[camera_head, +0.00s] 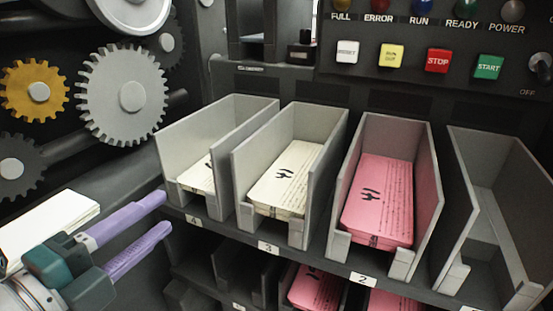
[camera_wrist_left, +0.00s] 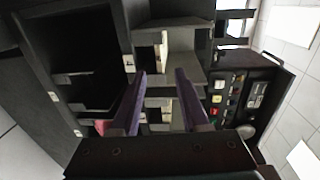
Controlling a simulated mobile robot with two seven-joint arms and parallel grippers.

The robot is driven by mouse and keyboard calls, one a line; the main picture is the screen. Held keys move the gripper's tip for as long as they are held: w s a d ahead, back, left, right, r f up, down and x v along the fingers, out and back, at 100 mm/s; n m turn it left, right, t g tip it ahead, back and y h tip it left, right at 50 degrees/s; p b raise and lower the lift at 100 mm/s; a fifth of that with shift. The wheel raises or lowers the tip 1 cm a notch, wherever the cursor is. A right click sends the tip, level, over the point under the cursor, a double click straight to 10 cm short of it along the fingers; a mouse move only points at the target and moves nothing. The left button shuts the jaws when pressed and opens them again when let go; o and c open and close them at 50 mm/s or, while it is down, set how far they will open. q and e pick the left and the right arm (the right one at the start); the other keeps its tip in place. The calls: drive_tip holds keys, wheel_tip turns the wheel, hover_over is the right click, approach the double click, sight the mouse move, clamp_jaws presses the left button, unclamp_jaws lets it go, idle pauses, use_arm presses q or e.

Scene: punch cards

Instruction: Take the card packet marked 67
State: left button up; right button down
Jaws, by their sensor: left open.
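A pink card packet (camera_head: 380,200) lies in the bin labelled 2, and a cream packet (camera_head: 285,180) lies in the bin labelled 3. Both bear a dark handwritten mark, turned sideways, that looks like 41. A third, cream packet (camera_head: 198,178) in bin 4 is mostly hidden by the bin wall. More pink packets (camera_head: 317,288) show in the lower row, cut off by the frame. I cannot make out 67 on any packet. My left gripper (camera_head: 167,212) is open and empty, left of bin 4; its purple fingers also show in the left wrist view (camera_wrist_left: 161,73).
The rightmost upper bin (camera_head: 490,215) looks empty. A white stack (camera_head: 52,225) lies at the left behind my gripper. Gears (camera_head: 122,95) stand at the upper left. A button panel (camera_head: 430,60) is above the bins. Bin walls rise around the packets.

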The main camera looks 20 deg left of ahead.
sight(205, 178)
use_arm(q)
drive_tip(key=w+b, duration=0.1)
drive_tip(key=w, duration=0.2)
drive_tip(key=w+b, duration=0.1)
drive_tip(key=w, duration=0.3)
drive_tip(key=w+d+f+b, duration=0.1)
drive_tip(key=w+b, duration=0.1)
drive_tip(key=w, duration=0.2)
drive_tip(key=shift+w, duration=0.2)
drive_tip(key=shift+a, duration=0.1)
clamp_jaws()
drive_tip(key=shift+f, duration=0.1)
drive_tip(key=shift+f, duration=0.15)
idle(0.9)
drive_tip(key=shift+r+p, duration=0.85)
drive_tip(key=shift+r, duration=0.05)
drive_tip(key=shift+s+r+p, duration=0.1)
drive_tip(key=shift+r+p, duration=0.35)
